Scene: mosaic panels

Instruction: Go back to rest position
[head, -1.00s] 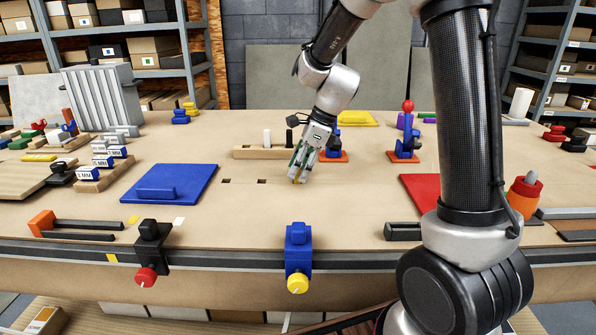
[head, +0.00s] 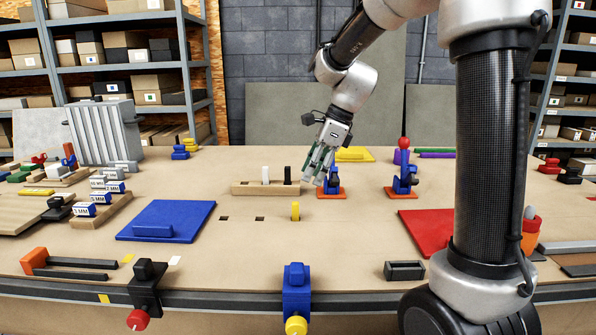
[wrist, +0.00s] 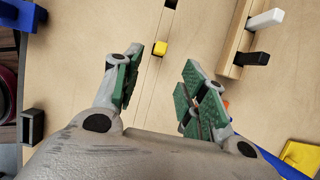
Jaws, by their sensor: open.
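My gripper (head: 318,168) is raised above the workbench, in front of the wooden peg rack and left of a blue clamp on an orange base. In the wrist view my gripper (wrist: 158,88) has its green-padded fingers spread apart with nothing between them. A yellow peg (head: 295,211) stands upright in the bench, in line with two empty square holes to its left. The yellow peg also shows in the wrist view (wrist: 160,48), beyond the fingers and apart from them.
The wooden rack (head: 246,189) holds a white peg (head: 265,175) and a black peg (head: 287,176). A blue panel (head: 190,210) lies left, a red panel (head: 428,226) right. Blue clamps on orange bases (head: 403,180) stand behind. The bench middle is mostly bare.

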